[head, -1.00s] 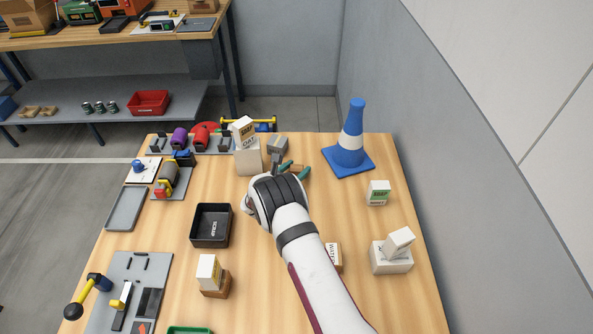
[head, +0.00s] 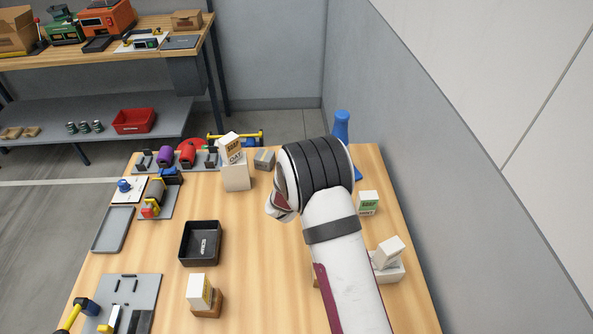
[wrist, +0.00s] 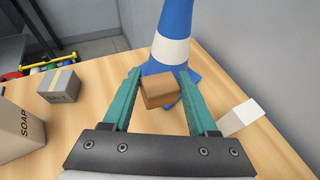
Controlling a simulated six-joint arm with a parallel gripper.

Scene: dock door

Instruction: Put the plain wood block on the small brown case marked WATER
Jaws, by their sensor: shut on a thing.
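In the wrist view, the plain wood block (wrist: 158,92) is a small brown block held between the two teal fingers of my gripper (wrist: 160,76). It appears above the table, in front of the blue cone. In the head view my own wrist and forearm hide the fingers and the block. The small brown case marked WATER (head: 316,283) is almost wholly hidden behind my forearm; only a sliver of brown shows at its left edge, and its marking cannot be read.
A blue cone (head: 341,125) stands behind my wrist. A small white box with a green label (head: 368,203) and a stacked white pair (head: 388,262) stand at right. A box stack (head: 236,175), grey block (head: 264,159) and black tray (head: 200,243) are left. The middle table is clear.

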